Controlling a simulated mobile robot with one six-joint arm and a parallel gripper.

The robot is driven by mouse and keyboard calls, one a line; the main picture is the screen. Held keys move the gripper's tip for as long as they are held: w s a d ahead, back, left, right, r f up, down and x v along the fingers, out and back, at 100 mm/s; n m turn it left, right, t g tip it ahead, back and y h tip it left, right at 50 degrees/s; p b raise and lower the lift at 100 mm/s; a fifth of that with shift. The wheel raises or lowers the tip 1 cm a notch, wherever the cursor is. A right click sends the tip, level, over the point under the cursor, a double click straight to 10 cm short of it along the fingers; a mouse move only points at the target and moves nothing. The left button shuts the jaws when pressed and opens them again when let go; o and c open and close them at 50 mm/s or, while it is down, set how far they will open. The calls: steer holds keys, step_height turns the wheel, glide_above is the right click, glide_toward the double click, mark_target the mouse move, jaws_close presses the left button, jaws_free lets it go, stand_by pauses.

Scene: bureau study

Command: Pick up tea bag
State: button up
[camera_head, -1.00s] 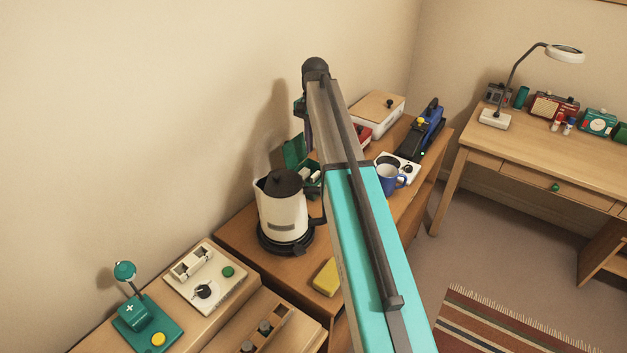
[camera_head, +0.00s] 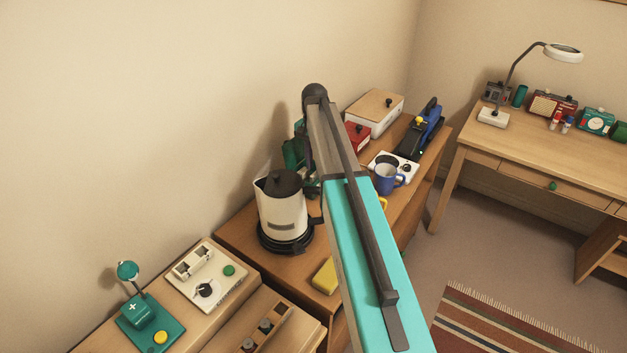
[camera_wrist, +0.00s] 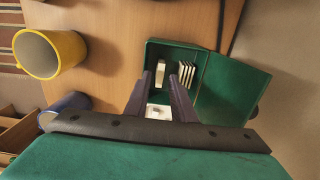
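A green box (camera_wrist: 222,92) with its lid open lies in the wrist view. It holds a pale upright tea bag (camera_wrist: 160,73) on its left and several thin white tea bags (camera_wrist: 188,74) standing in a row to the right. My gripper (camera_wrist: 161,80) is over the box with its two dark fingers apart. The single pale tea bag shows just beyond the gap between the fingertips; I see no grip on it. A white patch also shows between the fingers lower down. In the head view my arm hides most of the box (camera_head: 293,153) and the gripper.
A yellow mug (camera_wrist: 50,53) stands left of the box in the wrist view. In the head view a kettle (camera_head: 283,212) stands in front of the box, and a blue mug (camera_head: 386,180) to the right. A red box (camera_head: 357,134) and a white box (camera_head: 373,116) stand behind.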

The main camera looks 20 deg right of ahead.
mark_target(315, 174)
steer(key=shift+f, duration=0.1)
steer(key=shift+f+p, duration=1.1)
steer(key=shift+f, duration=1.45)
jaws_close()
